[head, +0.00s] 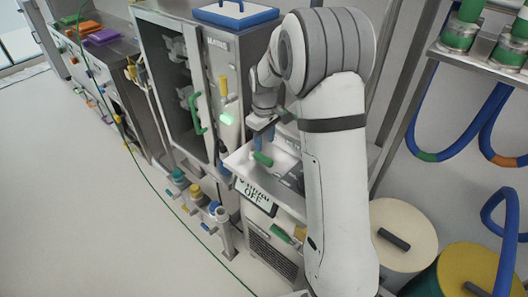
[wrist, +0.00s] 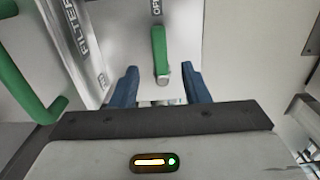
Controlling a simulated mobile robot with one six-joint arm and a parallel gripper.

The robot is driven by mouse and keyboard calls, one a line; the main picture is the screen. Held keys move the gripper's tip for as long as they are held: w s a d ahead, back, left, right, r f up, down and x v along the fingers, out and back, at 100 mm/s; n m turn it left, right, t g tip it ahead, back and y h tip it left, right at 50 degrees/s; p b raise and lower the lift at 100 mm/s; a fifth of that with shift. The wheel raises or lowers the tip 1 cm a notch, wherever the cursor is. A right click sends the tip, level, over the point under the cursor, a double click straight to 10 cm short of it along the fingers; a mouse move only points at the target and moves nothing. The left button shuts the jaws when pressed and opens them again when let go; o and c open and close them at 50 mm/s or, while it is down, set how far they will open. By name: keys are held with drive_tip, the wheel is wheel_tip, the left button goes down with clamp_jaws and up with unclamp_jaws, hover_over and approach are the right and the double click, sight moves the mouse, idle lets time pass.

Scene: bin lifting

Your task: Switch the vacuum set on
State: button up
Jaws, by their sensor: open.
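The vacuum set appears to be the low steel unit with a pale top (head: 240,160), beside the tall cabinet. A sign on its front (head: 252,194) reads OFF; its other lettering is hard to read. A green lever (head: 262,159) stands out on the pale top. A green lever (wrist: 160,52) also shows in the wrist view, upright in the picture, on a pale panel. My gripper (head: 264,138) is just above the unit's top. In the wrist view its blue fingers (wrist: 160,73) are spread, one on each side of the lever's lower end, with gaps. It holds nothing.
The tall cabinet (head: 221,78) has a green door handle (head: 194,115) and a lit green lamp (head: 226,119). Another green handle (head: 279,233) is lower on the unit. Drums (head: 402,220) and blue hoses (head: 460,138) are at right. The floor (head: 80,215) at left is clear except for a thin green cable.

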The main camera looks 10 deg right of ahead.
sight(264, 158)
wheel_tip(264, 158, down, 7)
drive_tip(key=shift+f+p, duration=0.2)
drive_tip(key=shift+p, duration=0.3)
clamp_jaws()
drive_tip(key=shift+a, duration=0.1)
idle(0.3)
